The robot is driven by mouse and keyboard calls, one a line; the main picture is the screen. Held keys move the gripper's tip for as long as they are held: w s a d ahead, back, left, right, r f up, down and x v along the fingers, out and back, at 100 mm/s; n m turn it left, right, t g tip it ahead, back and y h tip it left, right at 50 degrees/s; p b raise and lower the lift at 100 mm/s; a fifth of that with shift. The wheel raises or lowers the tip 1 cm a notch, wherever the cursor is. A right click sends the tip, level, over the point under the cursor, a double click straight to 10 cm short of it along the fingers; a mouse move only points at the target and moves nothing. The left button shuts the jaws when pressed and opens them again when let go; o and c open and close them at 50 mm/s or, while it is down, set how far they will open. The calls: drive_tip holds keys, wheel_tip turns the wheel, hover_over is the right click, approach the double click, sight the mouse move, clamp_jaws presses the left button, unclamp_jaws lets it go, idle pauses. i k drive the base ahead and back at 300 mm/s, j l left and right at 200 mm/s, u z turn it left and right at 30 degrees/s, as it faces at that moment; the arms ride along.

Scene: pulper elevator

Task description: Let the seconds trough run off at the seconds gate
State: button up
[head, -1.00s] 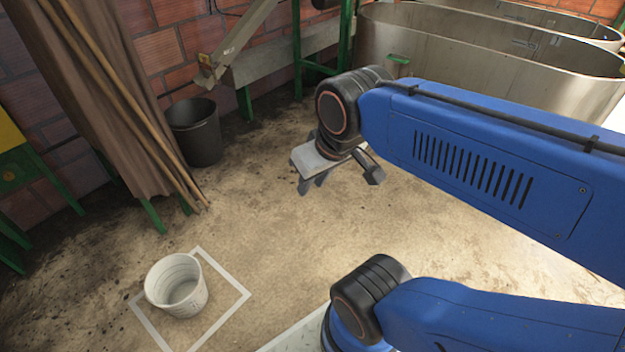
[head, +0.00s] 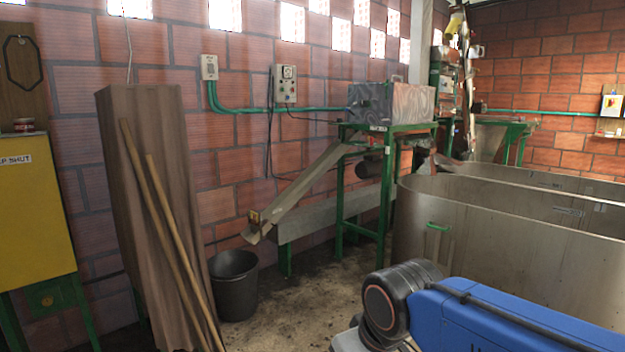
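A long grey metal trough (head: 318,180) slopes down to the left from the green-framed machine (head: 395,103). At its low end is a small brownish piece that looks like a gate (head: 254,217); whether it is open or shut is too small to tell. A black bucket (head: 234,285) stands on the floor below and slightly left of that end. A second, level grey channel (head: 335,215) runs behind the slope. My blue arm shows at the lower right, and my gripper is below the picture edge.
Large metal tanks (head: 480,235) with a green handle (head: 437,227) fill the right. Bare floor (head: 300,310) lies between bucket and tanks.

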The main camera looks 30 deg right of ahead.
sight(255, 224)
drive_tip(key=i+l+z, duration=0.1)
drive_tip(key=i, duration=1.2)
drive_tip(key=i+l+z, duration=0.1)
drive_tip(key=i, duration=1.2)
